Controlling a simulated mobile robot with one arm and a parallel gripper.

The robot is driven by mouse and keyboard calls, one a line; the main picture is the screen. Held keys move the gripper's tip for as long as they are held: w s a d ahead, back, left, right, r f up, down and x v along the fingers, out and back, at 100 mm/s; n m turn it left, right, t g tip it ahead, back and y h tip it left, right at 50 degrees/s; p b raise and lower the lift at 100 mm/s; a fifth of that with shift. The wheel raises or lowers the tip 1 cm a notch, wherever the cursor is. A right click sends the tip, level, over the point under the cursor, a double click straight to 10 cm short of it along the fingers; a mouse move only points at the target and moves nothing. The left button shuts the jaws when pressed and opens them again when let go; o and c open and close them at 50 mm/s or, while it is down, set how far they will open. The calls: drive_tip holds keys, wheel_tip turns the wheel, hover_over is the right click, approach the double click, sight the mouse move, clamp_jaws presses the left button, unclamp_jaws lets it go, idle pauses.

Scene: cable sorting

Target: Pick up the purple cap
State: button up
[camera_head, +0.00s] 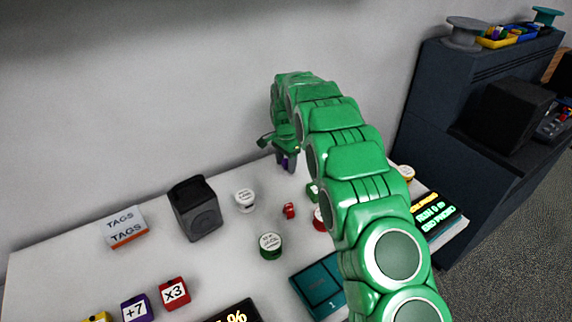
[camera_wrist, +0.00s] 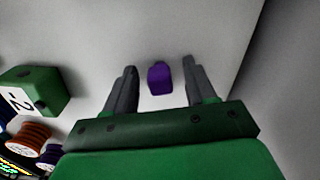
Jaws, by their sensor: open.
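The purple cap (camera_wrist: 160,79) stands on the white table between the two fingers of my gripper (camera_wrist: 159,78) in the wrist view. My gripper is open, with a gap between the cap and each finger. In the head view, my gripper (camera_head: 287,160) is low at the back of the table near the wall, and a bit of the purple cap (camera_head: 284,163) shows between its fingers. The rest of the cap is hidden there by the gripper.
A green block (camera_wrist: 36,88) marked with a number lies left in the wrist view, near an orange-brown spool (camera_wrist: 29,136). In the head view, a dark speaker-like box (camera_head: 196,209), a white-topped spool (camera_head: 244,200) and a small red piece (camera_head: 289,210) stand left of my arm. The wall is close behind.

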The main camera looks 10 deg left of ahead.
drive_tip(key=c, duration=1)
drive_tip(key=shift+r, duration=0.15)
